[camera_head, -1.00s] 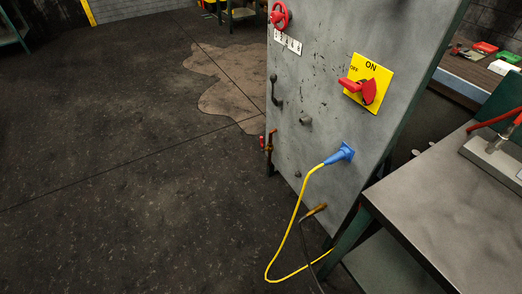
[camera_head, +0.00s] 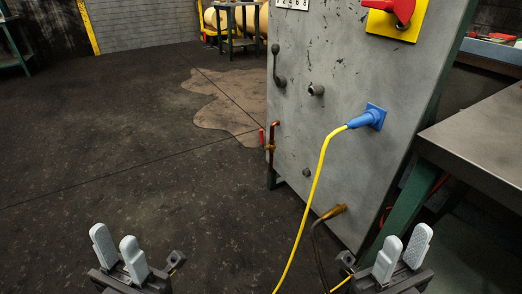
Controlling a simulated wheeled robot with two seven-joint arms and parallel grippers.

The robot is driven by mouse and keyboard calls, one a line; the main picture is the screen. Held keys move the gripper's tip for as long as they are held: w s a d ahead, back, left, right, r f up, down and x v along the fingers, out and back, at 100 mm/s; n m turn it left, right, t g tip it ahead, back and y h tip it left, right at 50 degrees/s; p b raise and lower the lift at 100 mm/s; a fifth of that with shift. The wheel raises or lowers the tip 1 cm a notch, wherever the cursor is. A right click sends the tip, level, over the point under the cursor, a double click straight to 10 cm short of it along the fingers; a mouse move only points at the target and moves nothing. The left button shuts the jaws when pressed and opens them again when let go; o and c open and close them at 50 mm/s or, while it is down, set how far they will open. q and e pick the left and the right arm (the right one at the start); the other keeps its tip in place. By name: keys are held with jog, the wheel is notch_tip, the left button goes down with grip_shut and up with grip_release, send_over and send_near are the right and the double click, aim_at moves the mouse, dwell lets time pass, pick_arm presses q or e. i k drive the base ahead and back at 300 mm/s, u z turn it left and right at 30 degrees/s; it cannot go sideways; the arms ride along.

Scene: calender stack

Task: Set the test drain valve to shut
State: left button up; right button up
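A small valve with a red handle (camera_head: 262,137) and a copper-coloured pipe (camera_head: 273,139) sits on the left edge of the grey cabinet (camera_head: 335,130), low down. The handle looks roughly upright; its exact setting is too small to tell. My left gripper (camera_head: 114,241) is at the bottom left, its two grey fingers apart and empty, well to the left of and nearer than the valve. My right gripper (camera_head: 406,242) is at the bottom right, fingers apart and empty, in front of the cabinet's lower right.
A blue plug (camera_head: 367,118) with a yellow cable (camera_head: 317,184) hangs down the cabinet front between my grippers. A dark hose (camera_head: 322,235) hangs from a brass fitting (camera_head: 334,211). A metal bench (camera_head: 485,150) stands at the right. Floor at the left is clear.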

aim_at(261, 130)
jog(key=u, duration=1.05)
jog(key=i, duration=0.55)
jog(key=z, duration=2.5)
